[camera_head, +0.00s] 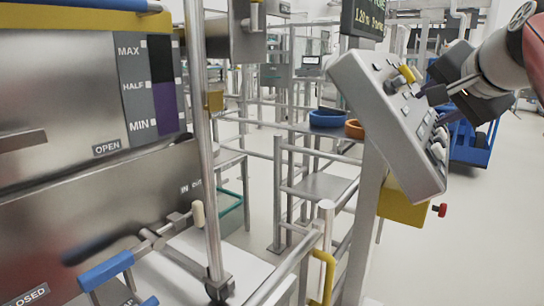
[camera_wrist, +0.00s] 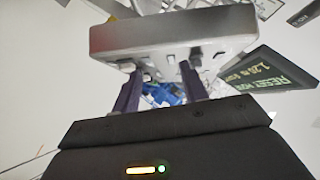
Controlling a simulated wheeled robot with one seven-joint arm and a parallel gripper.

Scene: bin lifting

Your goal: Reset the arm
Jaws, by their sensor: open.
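My gripper (camera_head: 440,92) is at the upper right in the head view, close to the right side of a tilted grey control panel (camera_head: 362,92). I cannot tell from the head view whether it touches the panel. In the wrist view my gripper (camera_wrist: 160,82) has its two dark fingers apart, with nothing held between them. The panel's underside edge and small knobs (camera_wrist: 170,32) lie just beyond the fingertips.
A display sign (camera_head: 364,17) hangs above the panel. A yellow box (camera_head: 402,207) with a red knob sits below it. A steel machine (camera_head: 60,90) with a level gauge fills the left. Rails and blue and orange bowls (camera_head: 328,118) stand behind.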

